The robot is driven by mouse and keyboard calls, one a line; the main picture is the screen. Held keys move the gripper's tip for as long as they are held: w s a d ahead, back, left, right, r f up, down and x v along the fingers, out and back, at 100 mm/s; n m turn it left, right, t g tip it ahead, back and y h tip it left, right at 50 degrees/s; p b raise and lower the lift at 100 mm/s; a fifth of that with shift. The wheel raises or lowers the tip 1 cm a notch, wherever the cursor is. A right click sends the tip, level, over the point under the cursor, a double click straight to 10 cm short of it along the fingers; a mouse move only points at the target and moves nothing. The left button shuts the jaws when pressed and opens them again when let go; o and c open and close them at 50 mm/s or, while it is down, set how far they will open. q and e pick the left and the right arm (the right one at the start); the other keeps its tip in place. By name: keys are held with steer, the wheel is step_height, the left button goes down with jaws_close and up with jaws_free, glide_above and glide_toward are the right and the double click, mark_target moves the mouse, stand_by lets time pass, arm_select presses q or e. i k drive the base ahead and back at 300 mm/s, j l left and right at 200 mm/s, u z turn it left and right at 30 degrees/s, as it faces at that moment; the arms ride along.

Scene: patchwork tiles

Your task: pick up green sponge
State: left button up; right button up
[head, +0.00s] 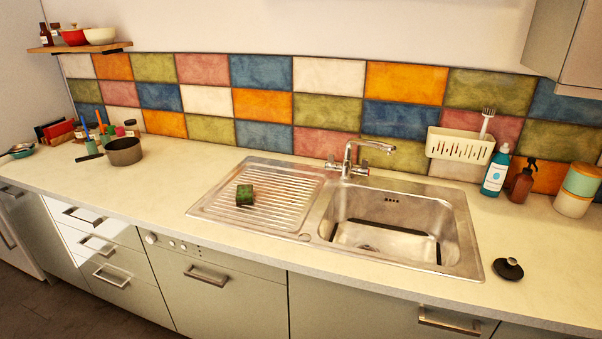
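The green sponge (245,195) is a small dark green block in the head view. It lies on the ribbed metal drainboard (285,185), left of the sink basin. Nothing covers it and nothing touches it from above. Neither of my grippers shows in the head view.
The sink basin (390,225) is right of the drainboard, with a tap (350,160) behind. A black stopper (508,268) lies on the right counter, below bottles (495,172) and stacked canisters (577,190). A pot (124,151) stands left. The counter (160,185) before the drainboard is clear.

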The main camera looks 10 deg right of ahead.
mark_target(243, 196)
steer(key=i+j+z, duration=0.3)
steer(key=i+j, duration=0.15)
steer(key=j, duration=0.15)
steer(key=i+j+z, duration=0.1)
steer(key=j, duration=0.25)
steer(key=i+j+z, duration=0.15)
steer(key=i+j, duration=0.15)
steer(key=i+j+z, duration=0.15)
steer(key=j, duration=0.3)
